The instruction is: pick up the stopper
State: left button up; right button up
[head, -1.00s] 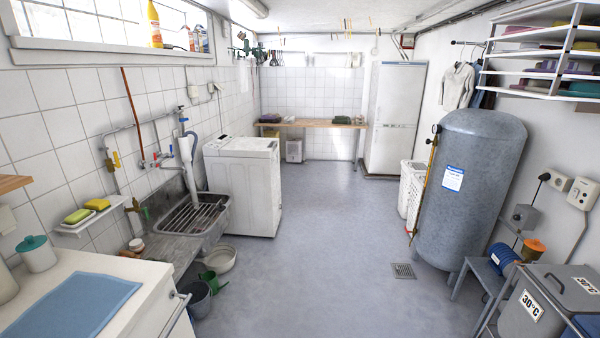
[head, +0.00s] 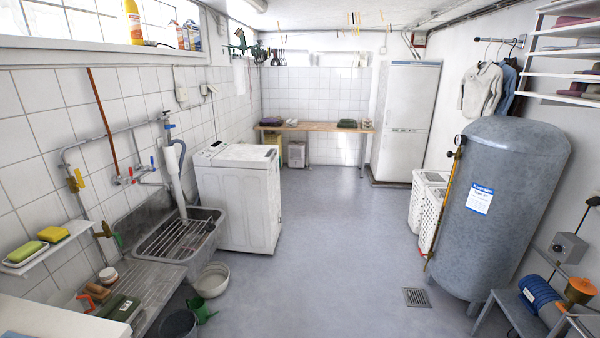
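I cannot make out a stopper in the head view. A grey stone sink (head: 168,261) stands against the left wall with a metal grate (head: 183,238) over its basin. A ribbed drainboard (head: 160,290) joins its near side. On the drainboard are a small white jar with a reddish lid (head: 108,274), a brown brush-like thing (head: 97,291) and a dark green block-like thing (head: 119,307). The inside of the basin is partly hidden by the grate. Neither of my grippers is in view.
A white washing machine (head: 236,205) stands beyond the sink. A grey tank (head: 500,220) stands right. The middle floor is clear.

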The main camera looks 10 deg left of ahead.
aim_at(211, 227)
jog(key=i, duration=0.8)
jog(key=i+u, duration=0.25)
jog(key=i, duration=0.55)
jog(key=i+u, duration=0.45)
jog(key=i, duration=0.35)
jog(key=i+j, duration=0.15)
jog(key=i, duration=0.4)
jog(key=u, duration=0.05)
